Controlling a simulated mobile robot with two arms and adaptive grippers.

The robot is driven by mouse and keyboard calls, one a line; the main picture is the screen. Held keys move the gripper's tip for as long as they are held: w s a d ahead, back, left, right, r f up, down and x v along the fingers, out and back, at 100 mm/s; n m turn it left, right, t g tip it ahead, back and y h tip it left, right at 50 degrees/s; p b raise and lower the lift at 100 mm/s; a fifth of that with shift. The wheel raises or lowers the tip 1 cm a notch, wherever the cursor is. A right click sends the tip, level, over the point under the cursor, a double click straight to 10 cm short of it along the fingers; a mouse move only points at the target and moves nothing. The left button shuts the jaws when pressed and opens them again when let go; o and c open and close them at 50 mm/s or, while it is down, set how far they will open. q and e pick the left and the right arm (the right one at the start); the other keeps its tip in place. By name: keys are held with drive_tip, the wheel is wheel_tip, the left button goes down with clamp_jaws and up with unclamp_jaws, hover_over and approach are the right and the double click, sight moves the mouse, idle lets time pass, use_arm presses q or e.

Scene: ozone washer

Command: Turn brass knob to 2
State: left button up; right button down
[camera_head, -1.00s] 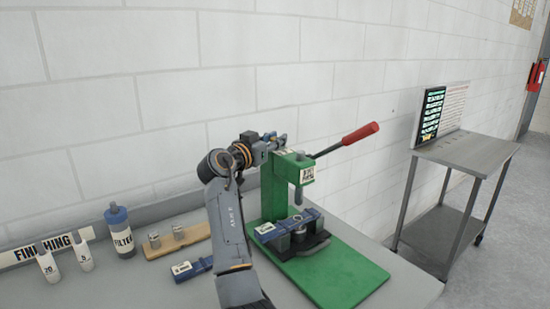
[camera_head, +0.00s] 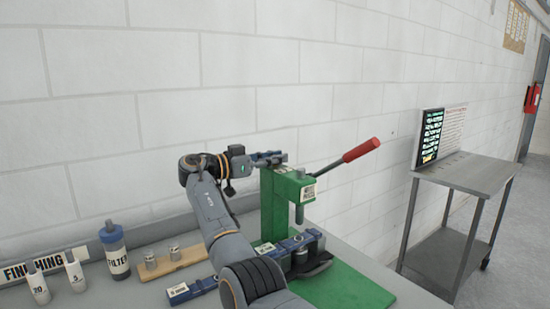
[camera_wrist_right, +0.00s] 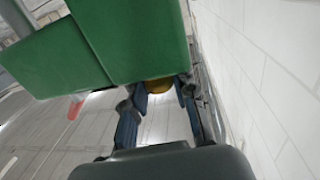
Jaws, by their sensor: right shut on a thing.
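A green press (camera_head: 280,200) with a red-handled lever (camera_head: 362,149) stands on the bench. My right gripper (camera_head: 280,158) is at the upper back of the press head, beside the wall. In the right wrist view, its two fingers (camera_wrist_right: 160,92) reach up beside the green body, with the yellow brass knob (camera_wrist_right: 158,85) between their tips. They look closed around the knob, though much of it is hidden. The knob's numbers and pointer cannot be seen, and the knob is hidden in the head view. My left gripper is not in view.
A blue-capped filter bottle (camera_head: 115,255), small white bottles (camera_head: 38,282) and a wooden strip with metal parts (camera_head: 170,263) stand at left. Blue blocks (camera_head: 190,290) lie near the press. A steel cart (camera_head: 470,172) with a dark panel (camera_head: 428,138) stands at right.

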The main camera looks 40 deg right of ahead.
drive_tip(key=shift+f, duration=0.2)
drive_tip(key=c, duration=1.1)
unclamp_jaws()
drive_tip(key=shift+r, duration=0.1)
drive_tip(key=v, duration=1.2)
drive_tip(key=shift+w, duration=0.1)
